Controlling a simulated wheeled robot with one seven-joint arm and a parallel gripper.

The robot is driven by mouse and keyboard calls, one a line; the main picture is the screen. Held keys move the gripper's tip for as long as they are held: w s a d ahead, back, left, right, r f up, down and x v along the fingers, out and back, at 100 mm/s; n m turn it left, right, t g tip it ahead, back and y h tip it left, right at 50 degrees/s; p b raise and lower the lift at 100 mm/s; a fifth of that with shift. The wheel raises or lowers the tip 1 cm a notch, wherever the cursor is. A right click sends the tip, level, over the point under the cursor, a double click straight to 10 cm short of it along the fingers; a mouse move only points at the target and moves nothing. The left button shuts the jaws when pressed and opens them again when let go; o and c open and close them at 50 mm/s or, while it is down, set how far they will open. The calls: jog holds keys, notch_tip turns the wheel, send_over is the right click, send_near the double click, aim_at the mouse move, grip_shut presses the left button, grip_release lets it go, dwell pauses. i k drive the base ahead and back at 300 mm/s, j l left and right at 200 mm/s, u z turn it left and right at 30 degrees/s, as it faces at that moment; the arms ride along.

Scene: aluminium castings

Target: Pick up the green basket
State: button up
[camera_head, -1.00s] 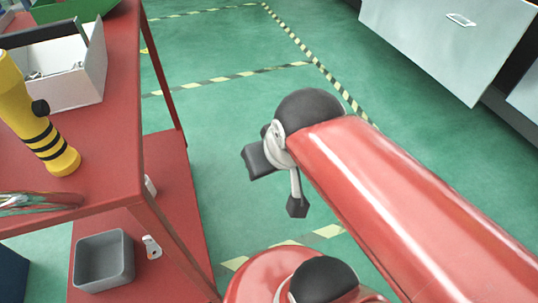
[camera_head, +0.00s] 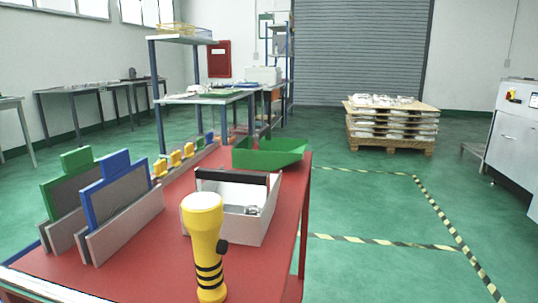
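The green basket (camera_head: 268,153) is an open, angular green bin. It stands at the far end of the red table (camera_head: 275,235), behind a white toolbox. Its right part juts toward the table's right edge. The toolbox's dark handle overlaps the view just in front of its lower left part. I cannot see inside it clearly. My gripper and arm are not in view.
A yellow flashlight (camera_head: 204,245) stands upright at the table's front. The white toolbox (camera_head: 255,220) with a dark handle stands behind it. Blue (camera_head: 118,190) and green (camera_head: 70,185) panels stand at left. Floor to the right is clear before a pallet stack (camera_head: 392,128).

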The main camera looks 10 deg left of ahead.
aim_at(257, 151)
jog(key=i+l+u, duration=0.15)
jog(key=i+l, duration=0.65)
jog(key=i, duration=0.15)
